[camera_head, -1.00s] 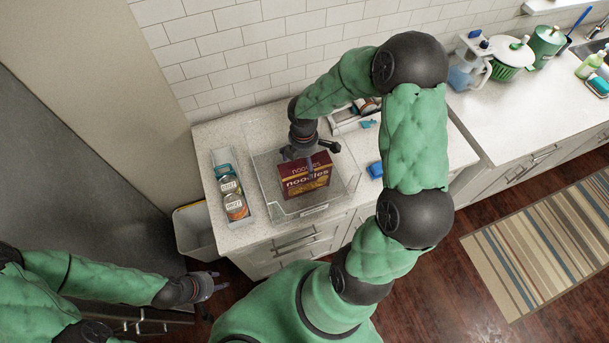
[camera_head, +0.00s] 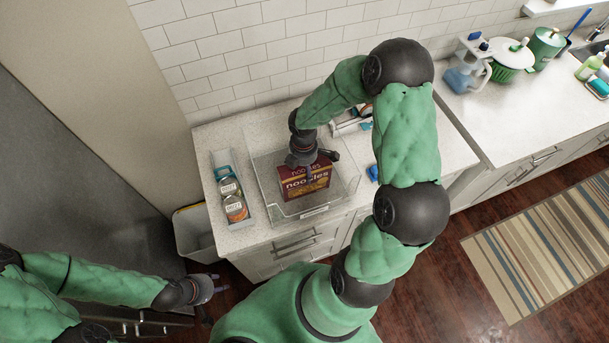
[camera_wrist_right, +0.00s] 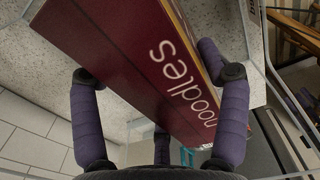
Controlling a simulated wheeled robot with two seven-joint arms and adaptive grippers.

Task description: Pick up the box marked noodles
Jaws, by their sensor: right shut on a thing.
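The dark red box marked noodles (camera_head: 306,187) stands in the clear bin (camera_head: 342,203) on the counter, its lettered front facing me. My right gripper (camera_head: 312,163) is above it with its fingers down at the top of the box. In the right wrist view the dark red box (camera_wrist_right: 130,55) lies between the purple fingers (camera_wrist_right: 162,110), which are shut on it. I cannot tell whether its bottom touches the bin floor. My left gripper (camera_head: 213,290) is away from the counter at the lower left, open and empty, its fingers apart.
A narrow tray with several jars (camera_head: 232,196) stands left of the bin. A blue object (camera_head: 373,173) lies right of it, close to my right arm. A grey bin (camera_head: 192,235) is on the floor beside the cabinet. The tiled wall (camera_head: 240,50) stands behind.

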